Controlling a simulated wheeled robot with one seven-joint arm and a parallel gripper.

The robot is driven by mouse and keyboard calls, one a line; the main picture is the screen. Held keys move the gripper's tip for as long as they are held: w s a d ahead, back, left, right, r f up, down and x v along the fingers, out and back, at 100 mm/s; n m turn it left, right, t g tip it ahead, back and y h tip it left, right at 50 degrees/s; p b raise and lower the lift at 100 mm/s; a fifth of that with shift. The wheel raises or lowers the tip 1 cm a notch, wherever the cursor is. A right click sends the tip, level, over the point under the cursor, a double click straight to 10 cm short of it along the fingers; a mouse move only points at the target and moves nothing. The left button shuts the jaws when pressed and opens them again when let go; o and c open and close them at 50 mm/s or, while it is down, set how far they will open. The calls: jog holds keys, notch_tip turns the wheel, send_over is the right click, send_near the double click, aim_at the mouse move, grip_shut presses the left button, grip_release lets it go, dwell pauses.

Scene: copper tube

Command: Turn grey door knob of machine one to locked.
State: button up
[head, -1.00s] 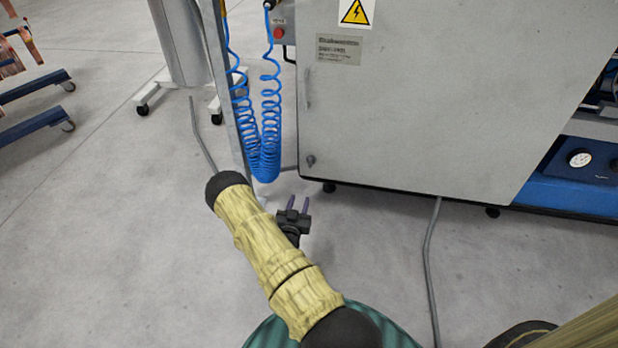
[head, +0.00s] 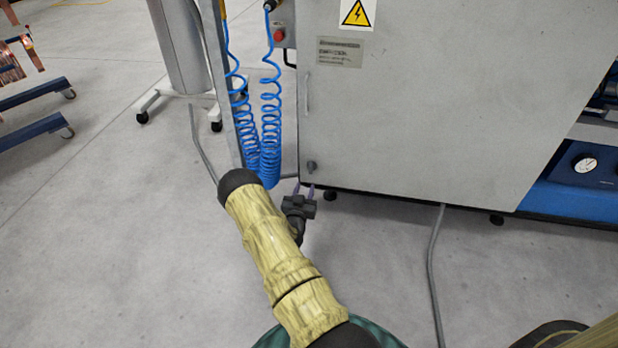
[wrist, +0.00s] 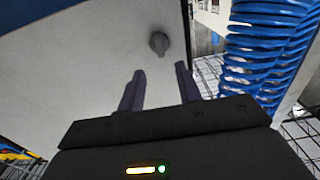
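The grey door knob (head: 311,167) sits low on the left part of the machine's grey door (head: 420,100). In the wrist view the knob (wrist: 159,43) shows whole, beyond the fingertips and between their lines. My gripper (head: 304,188) is just below the knob in the head view, with its two purple fingers pointing at the machine. In the wrist view my gripper (wrist: 160,78) has its fingers spread apart with nothing between them. It does not touch the knob.
Blue coiled hoses (head: 262,130) hang just left of the door, and close on the right in the wrist view (wrist: 262,45). A door handle (head: 307,92) is above the knob. A grey cable (head: 433,260) lies on the floor. Blue carts (head: 35,130) stand far left.

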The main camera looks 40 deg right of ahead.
aim_at(310, 170)
jog(key=b+x, duration=0.3)
jog(key=x, duration=0.5)
jog(key=shift+w+d, duration=0.3)
grip_shut()
